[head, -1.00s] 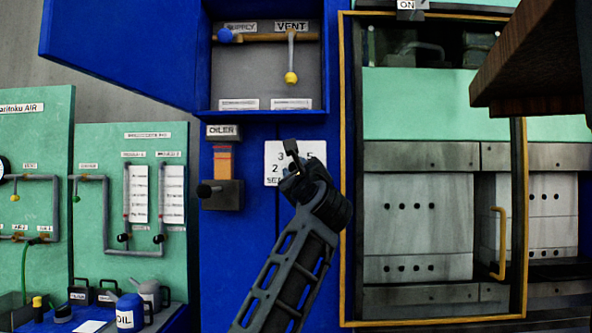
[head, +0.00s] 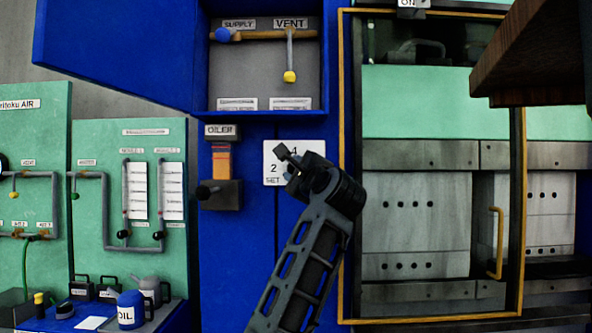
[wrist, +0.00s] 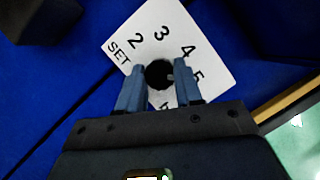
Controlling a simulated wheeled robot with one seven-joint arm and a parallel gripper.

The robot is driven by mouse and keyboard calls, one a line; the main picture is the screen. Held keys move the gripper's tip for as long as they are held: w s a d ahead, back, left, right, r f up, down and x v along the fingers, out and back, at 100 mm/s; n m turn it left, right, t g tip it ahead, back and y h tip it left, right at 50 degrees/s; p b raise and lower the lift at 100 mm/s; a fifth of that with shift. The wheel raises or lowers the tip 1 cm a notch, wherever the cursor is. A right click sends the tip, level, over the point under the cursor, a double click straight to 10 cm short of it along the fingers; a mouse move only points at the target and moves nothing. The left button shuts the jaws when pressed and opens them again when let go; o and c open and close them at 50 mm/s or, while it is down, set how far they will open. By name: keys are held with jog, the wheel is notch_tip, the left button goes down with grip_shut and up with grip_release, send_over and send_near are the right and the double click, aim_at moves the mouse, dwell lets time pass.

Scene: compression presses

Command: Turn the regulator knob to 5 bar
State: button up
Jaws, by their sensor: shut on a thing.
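The regulator's white scale plate (wrist: 150,42) carries the figures 2, 3, 4, 5 and a partly hidden 6, with SET at its left corner. The round black knob (wrist: 158,72) sits at its middle. A small pale mark shows on the knob's right side, roughly toward the 5; I cannot read the exact setting. My gripper (wrist: 159,84) is shut on the knob, one finger on each side. In the head view my gripper (head: 287,158) is in front of the plate (head: 271,178) and hides the knob and part of the scale.
The oiler (head: 221,193) stands out from the blue panel left of my gripper. Above is an open box with a yellow vent handle (head: 290,76). The press's yellow-framed guard (head: 344,200) is close on the right. A brown block (head: 530,60) hangs at upper right.

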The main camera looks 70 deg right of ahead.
jog(key=o, duration=1)
jog(key=shift+o, duration=0.2)
jog(key=shift+a, duration=0.1)
jog(key=b+v, duration=0.2)
jog(key=v, duration=0.5)
jog(key=shift+s+a, duration=0.2)
jog(key=shift+s, duration=0.05)
jog(key=shift+f, duration=0.1)
